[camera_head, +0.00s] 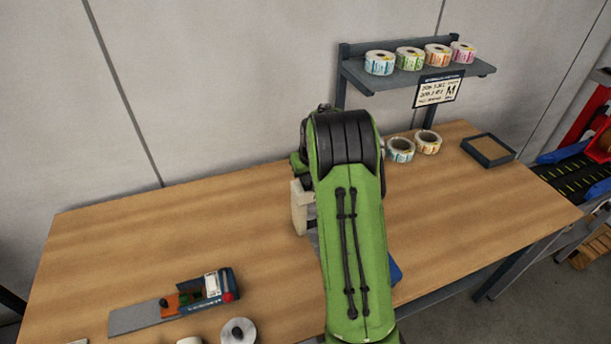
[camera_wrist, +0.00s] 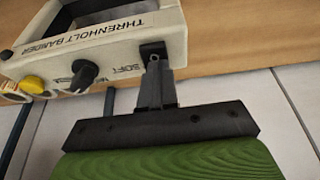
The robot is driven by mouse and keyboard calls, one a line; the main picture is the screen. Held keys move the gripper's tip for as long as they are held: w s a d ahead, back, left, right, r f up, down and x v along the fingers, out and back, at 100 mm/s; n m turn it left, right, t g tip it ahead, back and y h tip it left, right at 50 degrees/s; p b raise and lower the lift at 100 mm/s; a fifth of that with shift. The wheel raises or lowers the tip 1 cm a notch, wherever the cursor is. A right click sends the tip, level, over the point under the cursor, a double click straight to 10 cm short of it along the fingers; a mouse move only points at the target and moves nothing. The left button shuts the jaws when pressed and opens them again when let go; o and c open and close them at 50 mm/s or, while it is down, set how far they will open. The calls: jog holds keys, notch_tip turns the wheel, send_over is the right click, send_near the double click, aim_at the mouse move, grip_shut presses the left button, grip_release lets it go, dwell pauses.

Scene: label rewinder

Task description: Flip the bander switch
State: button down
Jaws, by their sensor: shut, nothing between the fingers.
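The bander is a cream machine labelled "THRENHOLT BANDER" (camera_wrist: 100,42) in the upper left of the wrist view. Its front carries a yellow button (camera_wrist: 31,84) and a black knob (camera_wrist: 84,73) beside the word "SOFT". My gripper (camera_wrist: 153,52) is shut, with its dark fingertips at the right end of this front panel; I cannot tell whether they touch it. No switch shows clearly; the fingertips may cover it. In the head view a cream part of the bander (camera_head: 299,208) shows left of my green arm, which hides the rest and my gripper.
The wooden table (camera_head: 150,235) has clear room at left. A blue-and-grey device (camera_head: 208,288) and a label roll (camera_head: 238,331) are near the front. A shelf (camera_head: 420,75) with several rolls stands at the back right, above two rolls (camera_head: 401,150) and a dark tray (camera_head: 487,151).

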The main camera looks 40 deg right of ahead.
aim_at(307, 186)
jog(key=p+v, duration=0.2)
jog(key=v, duration=0.1)
jog(key=p+v, duration=0.1)
jog(key=v, duration=0.1)
jog(key=shift+w+r, duration=0.1)
jog(key=shift+w, duration=0.3)
jog(key=v, duration=0.9)
jog(key=shift+s+b, duration=0.15)
jog(key=shift+b, duration=0.3)
jog(key=shift+d, duration=0.1)
jog(key=shift+d, duration=0.1)
